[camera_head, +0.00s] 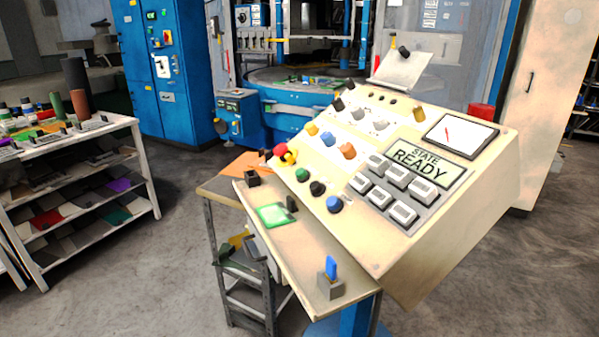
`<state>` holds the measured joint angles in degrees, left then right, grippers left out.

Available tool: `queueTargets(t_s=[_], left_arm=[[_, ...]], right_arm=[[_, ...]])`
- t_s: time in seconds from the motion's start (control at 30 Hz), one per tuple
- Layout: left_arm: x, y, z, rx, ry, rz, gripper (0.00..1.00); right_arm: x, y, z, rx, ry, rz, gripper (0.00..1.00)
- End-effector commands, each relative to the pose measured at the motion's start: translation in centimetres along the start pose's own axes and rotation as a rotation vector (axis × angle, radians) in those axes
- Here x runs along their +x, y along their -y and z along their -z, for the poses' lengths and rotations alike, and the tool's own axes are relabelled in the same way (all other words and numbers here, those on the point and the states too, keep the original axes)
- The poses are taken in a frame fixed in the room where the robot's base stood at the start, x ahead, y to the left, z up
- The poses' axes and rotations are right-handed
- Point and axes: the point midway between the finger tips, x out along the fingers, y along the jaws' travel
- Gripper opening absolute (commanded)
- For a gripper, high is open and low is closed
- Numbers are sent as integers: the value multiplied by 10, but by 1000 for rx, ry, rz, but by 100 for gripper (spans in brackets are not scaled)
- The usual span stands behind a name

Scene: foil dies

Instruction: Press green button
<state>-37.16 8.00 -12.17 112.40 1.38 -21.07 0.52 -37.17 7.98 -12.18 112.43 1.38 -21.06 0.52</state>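A slanted beige control console (430,250) stands at the centre right. The green button (302,174) is in the row of round controls along its lower left edge. A yellow control (290,158) and a red control (280,150) lie up and left of it. A black button (318,188) and a blue button (334,205) lie down and right of it. Nothing covers the green button. I cannot tell whether it is pressed. A display (424,161) on the console reads "STATE READY". Neither of my grippers is in view.
A ledge (300,248) before the console holds a green plate (274,214), small dark blocks and a blue-topped grey block (329,280). A loaded shelf rack (140,160) stands left, a blue cabinet (150,90) behind. The floor (160,280) between rack and ledge is clear.

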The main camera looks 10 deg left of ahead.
Motion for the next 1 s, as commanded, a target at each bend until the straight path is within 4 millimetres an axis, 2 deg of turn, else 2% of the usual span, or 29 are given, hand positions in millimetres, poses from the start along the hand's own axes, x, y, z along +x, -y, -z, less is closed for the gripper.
queueTargets(t_s=[0.03,0.1,0.13,1.0], left_arm=[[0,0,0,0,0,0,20],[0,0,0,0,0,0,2],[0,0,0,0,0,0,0],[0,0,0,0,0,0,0]], right_arm=[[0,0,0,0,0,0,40],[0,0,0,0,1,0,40],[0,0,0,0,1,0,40],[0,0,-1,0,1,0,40]])
